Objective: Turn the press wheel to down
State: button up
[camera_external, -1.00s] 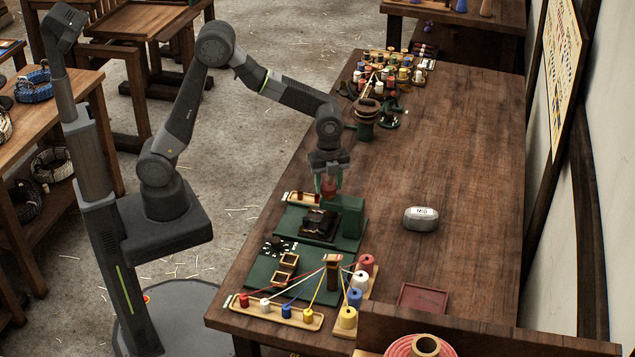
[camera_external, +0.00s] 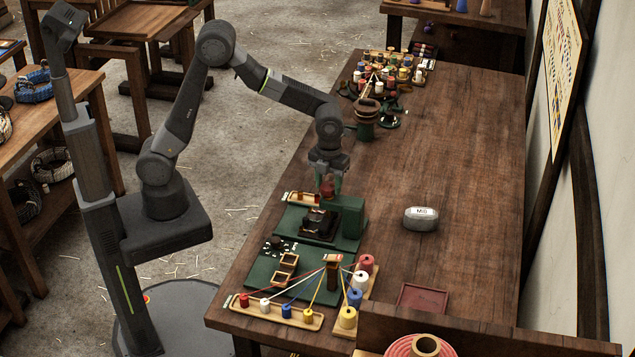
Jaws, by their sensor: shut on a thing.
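A small red part, which looks like the press wheel (camera_external: 327,188), shows at the top of the press between my fingers. My gripper (camera_external: 328,184) points down and is shut on this red part. The fingers hide much of it, so its turned position cannot be read.
A grey labelled weight (camera_external: 421,218) sits on the bench (camera_external: 455,150) to the right. A green board (camera_external: 285,272) with coloured spools and strung threads lies in front of the press. More spools (camera_external: 395,70) stand at the back. The bench's right side is mostly clear.

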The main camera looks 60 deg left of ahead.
aim_at(328, 186)
jog(key=shift+r+m, duration=0.1)
jog(key=shift+m, duration=0.2)
dwell(0.4)
jog(key=o, duration=1)
notch_tip(328, 186, up, 14)
jog(key=shift+b, duration=0.35)
jog(key=shift+f, duration=0.2)
